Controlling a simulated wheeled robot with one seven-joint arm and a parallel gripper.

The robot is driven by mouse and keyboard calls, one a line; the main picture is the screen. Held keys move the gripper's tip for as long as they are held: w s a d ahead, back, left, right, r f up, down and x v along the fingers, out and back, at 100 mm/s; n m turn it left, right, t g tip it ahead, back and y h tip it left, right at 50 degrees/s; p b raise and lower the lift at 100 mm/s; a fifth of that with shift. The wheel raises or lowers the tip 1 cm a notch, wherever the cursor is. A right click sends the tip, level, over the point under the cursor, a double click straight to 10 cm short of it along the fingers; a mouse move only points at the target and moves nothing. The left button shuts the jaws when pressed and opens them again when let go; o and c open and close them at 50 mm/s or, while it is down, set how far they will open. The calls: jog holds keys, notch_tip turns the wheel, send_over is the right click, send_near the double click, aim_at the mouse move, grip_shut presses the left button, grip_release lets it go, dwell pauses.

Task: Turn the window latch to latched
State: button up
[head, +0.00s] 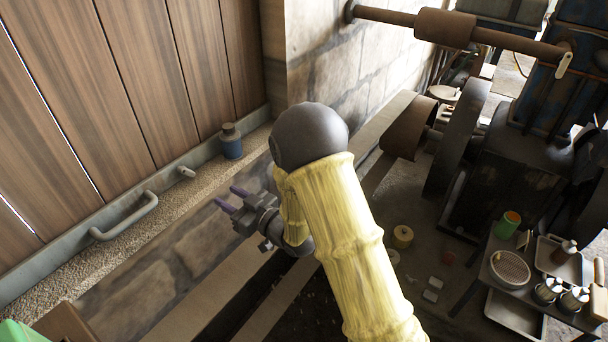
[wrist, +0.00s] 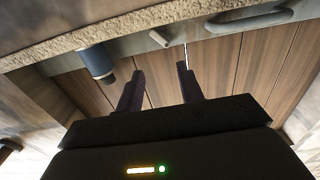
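A grey metal rail (head: 70,240) runs along the bottom of the wooden boards. It carries a bar-shaped handle (head: 125,220) and, to its right, a short stubby peg (head: 186,172); the peg looks like the latch, but I cannot tell its latched state. In the wrist view, which looks upside down, the peg (wrist: 159,38) shows beyond the fingertips, with the handle (wrist: 250,20) to its right. My gripper (head: 229,197) is open and empty, with its two dark purple fingers apart. It is short of the ledge and touches neither fitting. The fingers also show in the wrist view (wrist: 160,68).
A blue bottle (head: 231,143) with a dark cap stands on the rough stone ledge (head: 165,212), close to the peg. A stone wall (head: 335,65) rises to the right. Machinery with a rusty shaft (head: 400,17) and a low table of small items (head: 505,300) are farther right.

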jog(key=s+d+r+m+g+h+p, duration=0.1)
jog(key=d+r+h+p, duration=0.3)
jog(key=d, duration=0.4)
jog(key=d+r+m+g+h+p, duration=0.1)
jog(key=d+r+m+h+p, duration=0.3)
jog(key=d, duration=0.5)
jog(key=shift+s+d+h+p, duration=0.35)
jog(key=shift+h+p, duration=0.25)
jog(key=shift+h, duration=0.6)
jog(key=shift+a, duration=0.1)
